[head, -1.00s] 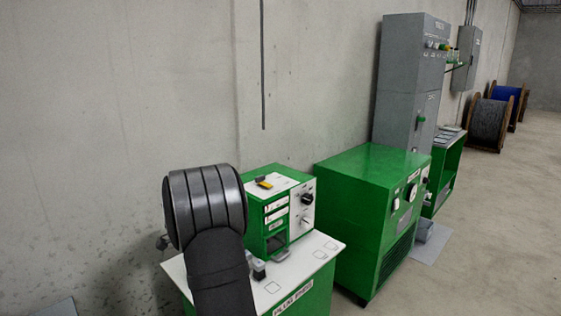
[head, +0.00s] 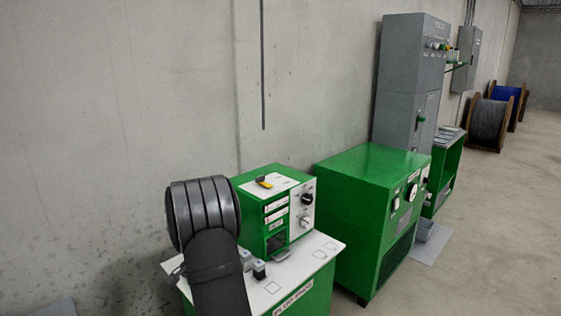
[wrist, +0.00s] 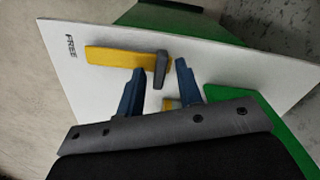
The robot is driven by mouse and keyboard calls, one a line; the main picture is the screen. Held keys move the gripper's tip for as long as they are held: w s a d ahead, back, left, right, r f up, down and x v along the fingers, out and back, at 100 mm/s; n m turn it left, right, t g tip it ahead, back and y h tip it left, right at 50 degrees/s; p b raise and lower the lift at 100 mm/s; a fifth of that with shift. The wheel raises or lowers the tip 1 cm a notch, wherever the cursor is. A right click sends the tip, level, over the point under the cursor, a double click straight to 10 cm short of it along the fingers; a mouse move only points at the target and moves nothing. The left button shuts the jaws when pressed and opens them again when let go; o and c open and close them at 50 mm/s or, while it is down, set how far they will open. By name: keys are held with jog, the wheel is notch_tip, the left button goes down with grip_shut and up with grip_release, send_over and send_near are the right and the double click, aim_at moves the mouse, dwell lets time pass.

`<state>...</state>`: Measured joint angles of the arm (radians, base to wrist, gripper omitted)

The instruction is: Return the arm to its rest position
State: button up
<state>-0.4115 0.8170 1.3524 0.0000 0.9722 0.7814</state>
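My gripper (wrist: 160,78) shows in the wrist view with its two blue-grey fingers spread apart. It is open, with no held object visible. Beyond the fingertips is a white panel (wrist: 85,75) marked "FREE". A yellow bar (wrist: 112,54) with a dark grey piece (wrist: 161,68) lies on it; I cannot tell whether a fingertip touches it. A smaller yellow and grey piece (wrist: 172,104) shows between the fingers. In the head view my dark arm fills the lower left, and my gripper is not visible there.
The green press (head: 255,215) carries a yellow and black piece (head: 264,181) on top and stands on a white-topped bench (head: 318,255). Small grey blocks (head: 259,270) sit beside my arm. A green cabinet (head: 365,200) is to the right; the wall (head: 120,110) is behind.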

jog(key=n, duration=0.4)
jog(key=shift+n, duration=0.4)
dwell(0.4)
notch_tip(320, 180, up, 17)
jog(key=m, duration=0.9)
notch_tip(320, 180, down, 17)
